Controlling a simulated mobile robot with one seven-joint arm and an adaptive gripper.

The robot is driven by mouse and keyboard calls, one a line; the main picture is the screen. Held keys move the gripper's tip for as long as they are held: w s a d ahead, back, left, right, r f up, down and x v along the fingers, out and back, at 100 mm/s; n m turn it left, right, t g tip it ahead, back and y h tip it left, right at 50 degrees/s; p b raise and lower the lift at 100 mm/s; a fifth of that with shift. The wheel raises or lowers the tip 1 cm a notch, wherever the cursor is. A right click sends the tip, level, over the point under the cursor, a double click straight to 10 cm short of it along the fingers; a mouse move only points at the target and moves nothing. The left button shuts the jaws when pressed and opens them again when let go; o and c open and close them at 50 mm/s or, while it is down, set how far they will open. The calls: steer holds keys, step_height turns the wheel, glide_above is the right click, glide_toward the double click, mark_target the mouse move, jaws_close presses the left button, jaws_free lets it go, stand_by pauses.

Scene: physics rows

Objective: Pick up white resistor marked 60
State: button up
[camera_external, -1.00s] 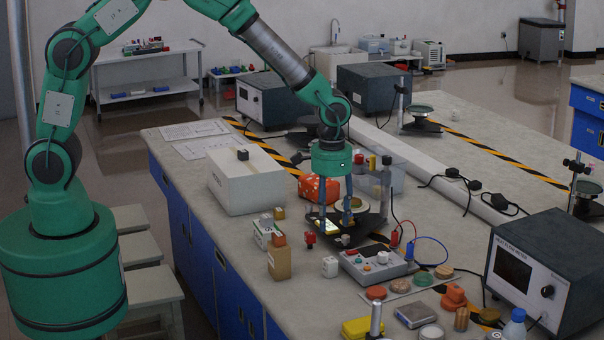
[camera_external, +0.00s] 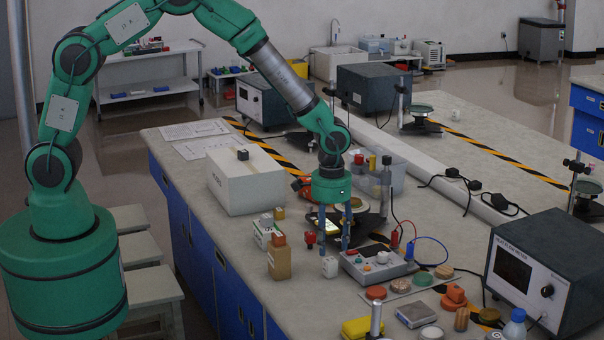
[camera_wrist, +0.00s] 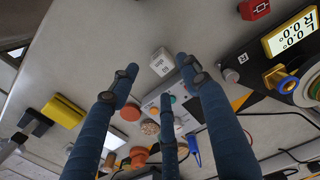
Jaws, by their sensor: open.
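The white resistor (camera_external: 329,267) is a small pale block on the bench, left of the grey meter box. In the wrist view the white resistor (camera_wrist: 162,63) shows dark marks on its side, too small to read surely. My gripper (camera_external: 333,243) points down just above and behind it in the external view. In the wrist view my gripper (camera_wrist: 160,78) has its blue fingers spread and empty, with the block just beyond the fingertips. The block is apart from the fingers as far as I can tell.
The grey meter box (camera_external: 378,263) with knobs and wires is close on the right. A lit display (camera_wrist: 290,32) is at upper right in the wrist view.

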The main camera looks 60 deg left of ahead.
mark_target(329, 260)
steer(key=shift+f, duration=0.9)
steer(key=shift+a+f+b, duration=0.1)
steer(key=shift+f+b, duration=0.45)
steer(key=shift+f, duration=2)
steer(key=shift+c, duration=0.2)
steer(key=c, duration=1.1)
